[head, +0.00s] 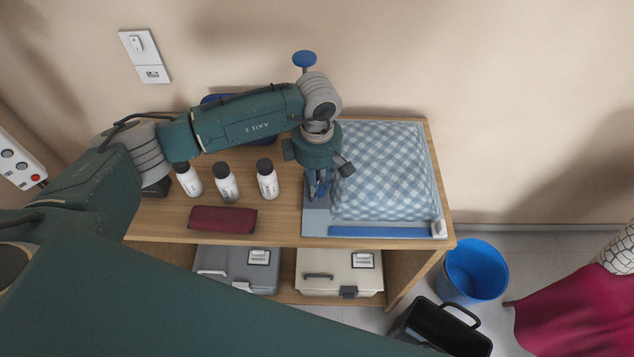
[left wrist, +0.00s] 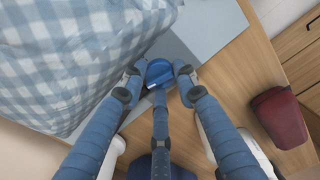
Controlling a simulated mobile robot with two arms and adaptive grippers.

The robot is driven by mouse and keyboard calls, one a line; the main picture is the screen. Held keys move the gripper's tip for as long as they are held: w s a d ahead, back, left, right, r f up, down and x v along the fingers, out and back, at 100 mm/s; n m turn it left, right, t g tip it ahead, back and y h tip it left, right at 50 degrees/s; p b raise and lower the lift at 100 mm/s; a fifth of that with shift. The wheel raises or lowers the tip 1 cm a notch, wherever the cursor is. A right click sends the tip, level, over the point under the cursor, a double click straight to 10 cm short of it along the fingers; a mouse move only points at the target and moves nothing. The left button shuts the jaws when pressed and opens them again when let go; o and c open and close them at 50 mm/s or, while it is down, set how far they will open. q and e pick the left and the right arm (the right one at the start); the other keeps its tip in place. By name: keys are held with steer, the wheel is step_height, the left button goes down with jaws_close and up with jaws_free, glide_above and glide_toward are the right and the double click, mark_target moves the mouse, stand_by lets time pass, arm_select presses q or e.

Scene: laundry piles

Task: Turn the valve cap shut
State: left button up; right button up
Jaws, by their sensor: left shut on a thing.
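The valve cap (left wrist: 159,72) is a round blue piece with a raised grip, seen in the left wrist view on the pale grey margin of a bag. The bag (head: 385,170) is plump with blue and white checked cloth and lies on the wooden table. My left gripper (head: 318,192) points down at the bag's left edge. In the left wrist view its blue fingers (left wrist: 158,82) are closed on the cap from both sides, with a third finger below. The cap is hidden behind the gripper in the head view. My right gripper is not in view.
Several white bottles with dark caps, including one (head: 267,180), stand left of the gripper. A dark red folded pouch (head: 222,219) lies in front of them. A blue knob (head: 304,59) rises behind my arm. A blue bucket (head: 473,271) stands on the floor at right.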

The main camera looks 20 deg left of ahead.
arm_select(q)
steer(key=shift+f+n+b, duration=0.15)
steer(key=shift+n+b, duration=0.5)
steer(key=shift+n, duration=0.05)
steer(key=shift+n+b, duration=0.35)
steer(key=shift+n, duration=0.45)
steer(key=shift+r, duration=0.2)
steer(key=o, duration=1.1)
steer(key=shift+r, duration=0.1)
step_height(320, 180, up, 12)
steer(key=shift+f, duration=0.1)
